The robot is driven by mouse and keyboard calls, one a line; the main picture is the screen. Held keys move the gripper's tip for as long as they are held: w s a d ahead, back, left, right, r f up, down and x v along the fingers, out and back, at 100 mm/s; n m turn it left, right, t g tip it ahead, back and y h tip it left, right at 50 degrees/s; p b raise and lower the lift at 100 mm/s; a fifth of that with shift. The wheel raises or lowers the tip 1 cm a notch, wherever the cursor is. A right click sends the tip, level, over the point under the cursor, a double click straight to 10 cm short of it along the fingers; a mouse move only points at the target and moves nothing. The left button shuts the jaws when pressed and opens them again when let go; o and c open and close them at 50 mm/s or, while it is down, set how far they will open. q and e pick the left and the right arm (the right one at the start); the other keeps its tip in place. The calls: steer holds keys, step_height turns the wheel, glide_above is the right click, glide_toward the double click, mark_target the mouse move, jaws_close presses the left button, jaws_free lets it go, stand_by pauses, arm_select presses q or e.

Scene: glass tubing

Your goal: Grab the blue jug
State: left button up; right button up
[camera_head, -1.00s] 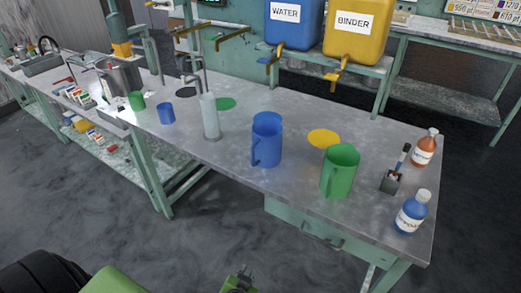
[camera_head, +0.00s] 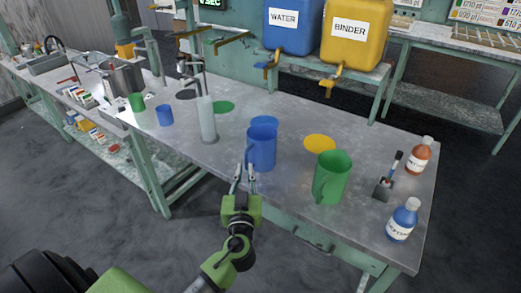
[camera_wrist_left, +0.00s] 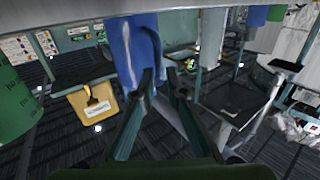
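The blue jug (camera_head: 262,150) stands upright on the grey bench, its handle facing left and toward me. In the left wrist view, which looks upside down, the blue jug (camera_wrist_left: 122,48) hangs from the top with its handle toward the fingers. My left gripper (camera_head: 243,170) is at the bench's front edge, just short of the jug's handle. In the left wrist view my left gripper (camera_wrist_left: 160,80) has its fingers apart, with the handle close to the tips. I cannot tell whether a finger touches it. My right gripper is not in view.
A green jug (camera_head: 332,178) stands to the right of the blue one. A clear cylinder (camera_head: 207,120) stands to the left. A blue mat (camera_head: 265,121) and a yellow mat (camera_head: 319,142) lie behind.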

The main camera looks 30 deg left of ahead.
mark_target(246, 160)
arm_select(q)
steer(key=shift+w+a, duration=0.25)
steer(key=shift+w, duration=0.2)
steer(key=p+x, duration=0.2)
steer(key=x, duration=0.2)
steer(key=shift+w, duration=0.1)
steer(key=shift+w+a+f, duration=0.1)
steer(key=shift+w+a, duration=0.05)
steer(key=shift+w, duration=0.1)
jaws_close()
